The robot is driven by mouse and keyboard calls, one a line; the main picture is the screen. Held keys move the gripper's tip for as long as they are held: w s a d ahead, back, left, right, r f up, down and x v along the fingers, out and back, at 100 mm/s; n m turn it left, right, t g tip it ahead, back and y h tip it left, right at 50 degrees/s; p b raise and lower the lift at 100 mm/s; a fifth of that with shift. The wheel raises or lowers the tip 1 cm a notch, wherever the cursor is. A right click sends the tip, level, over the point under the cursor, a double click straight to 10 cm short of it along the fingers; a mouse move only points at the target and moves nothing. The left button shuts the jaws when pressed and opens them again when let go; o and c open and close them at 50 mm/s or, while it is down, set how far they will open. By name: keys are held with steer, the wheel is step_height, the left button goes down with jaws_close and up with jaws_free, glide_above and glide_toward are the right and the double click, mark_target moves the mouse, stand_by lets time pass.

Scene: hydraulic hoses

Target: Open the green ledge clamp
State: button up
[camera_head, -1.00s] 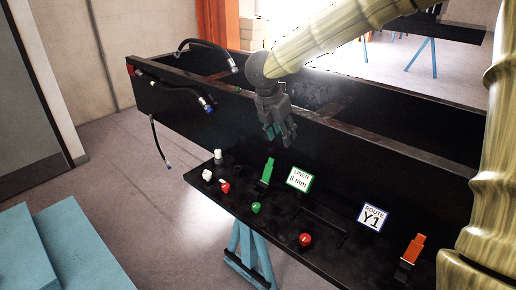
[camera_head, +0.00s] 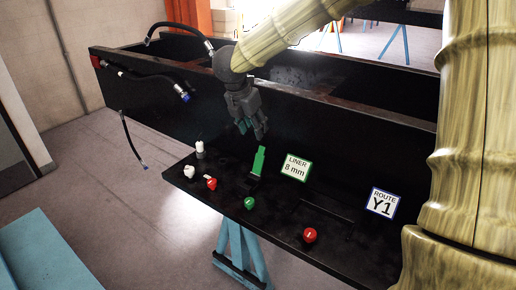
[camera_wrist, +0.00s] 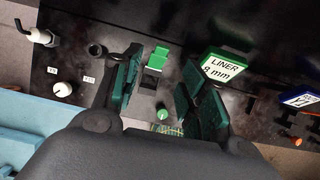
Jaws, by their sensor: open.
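The green ledge clamp (camera_head: 258,161) stands on the black ledge (camera_head: 330,222), its green lever pointing up from a dark base. It also shows in the wrist view (camera_wrist: 157,62), between and beyond my two fingers. My gripper (camera_head: 253,128) is open and empty, above the clamp's lever and slightly to its left in the head view. In the wrist view my open gripper (camera_wrist: 160,88) has green-padded fingers on either side of the clamp, and no contact shows. The clamp's jaw is too dark to make out.
A green-framed "LINER 8 mm" sign (camera_head: 296,167) stands just right of the clamp. A green knob (camera_head: 249,202), red knobs (camera_head: 309,234) and white fittings (camera_head: 189,171) line the ledge. Dark hoses (camera_head: 150,75) hang at the trough's left end. A "ROUTE Y1" sign (camera_head: 382,202) is farther right.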

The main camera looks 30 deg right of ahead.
mark_target(262, 148)
steer(key=p+x, duration=0.3)
steer(key=x, duration=0.7)
steer(key=shift+s+d+f, duration=0.1)
steer(key=shift+d, duration=0.15)
jaws_close()
